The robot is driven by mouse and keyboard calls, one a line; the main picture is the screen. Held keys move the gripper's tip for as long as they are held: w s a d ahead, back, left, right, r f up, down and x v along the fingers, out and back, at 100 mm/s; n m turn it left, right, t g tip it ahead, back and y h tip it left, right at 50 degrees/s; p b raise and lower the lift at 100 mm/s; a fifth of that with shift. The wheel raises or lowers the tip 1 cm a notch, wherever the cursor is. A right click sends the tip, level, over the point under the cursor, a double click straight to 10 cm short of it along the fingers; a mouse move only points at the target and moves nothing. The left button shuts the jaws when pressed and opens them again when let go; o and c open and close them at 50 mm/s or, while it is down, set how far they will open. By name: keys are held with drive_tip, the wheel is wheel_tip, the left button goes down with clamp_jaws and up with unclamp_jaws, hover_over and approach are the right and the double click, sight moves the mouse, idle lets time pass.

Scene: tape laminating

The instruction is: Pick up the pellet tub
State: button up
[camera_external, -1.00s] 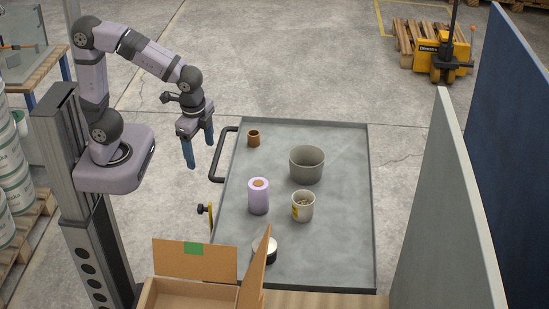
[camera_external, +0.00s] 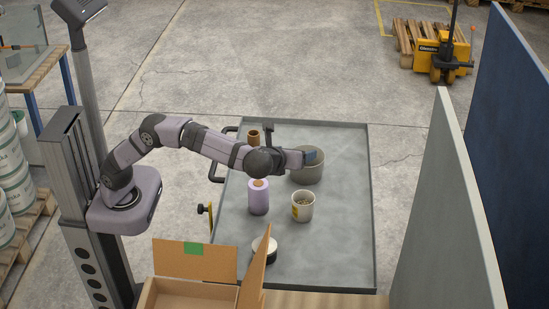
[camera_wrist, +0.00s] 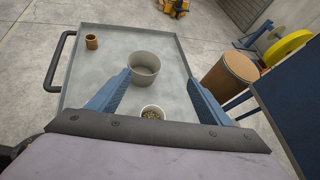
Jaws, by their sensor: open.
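My gripper (camera_external: 312,157) is open and empty, above and beyond the tub, in front of the larger grey pot. In the wrist view my gripper (camera_wrist: 158,78) has its blue fingers spread wide, with the tub between their bases.
A larger grey pot (camera_external: 306,178) stands behind the tub. A round white-topped item (camera_external: 264,248) and an open cardboard box (camera_external: 194,262) are nearer. The tray's right side is clear.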

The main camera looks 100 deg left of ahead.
drive_tip(key=shift+w+d+m+y+b, duration=0.6)
drive_tip(key=shift+w+d+m+b, duration=0.1)
drive_tip(key=shift+w+d+b, duration=0.15)
approach(306, 203)
drive_tip(key=shift+a+f+t, duration=0.15)
drive_tip(key=shift+a, duration=0.45)
drive_tip(key=shift+a+f+t, duration=0.15)
drive_tip(key=shift+a, duration=0.5)
drive_tip(key=shift+w+x, duration=0.15)
drive_tip(key=shift+x, duration=1.7)
drive_tip(key=shift+w+x, duration=0.15)
drive_tip(key=shift+x, duration=1.7)
drive_tip(key=shift+d+f, duration=0.15)
drive_tip(key=shift+d, duration=0.05)
drive_tip(key=c, duration=1.2)
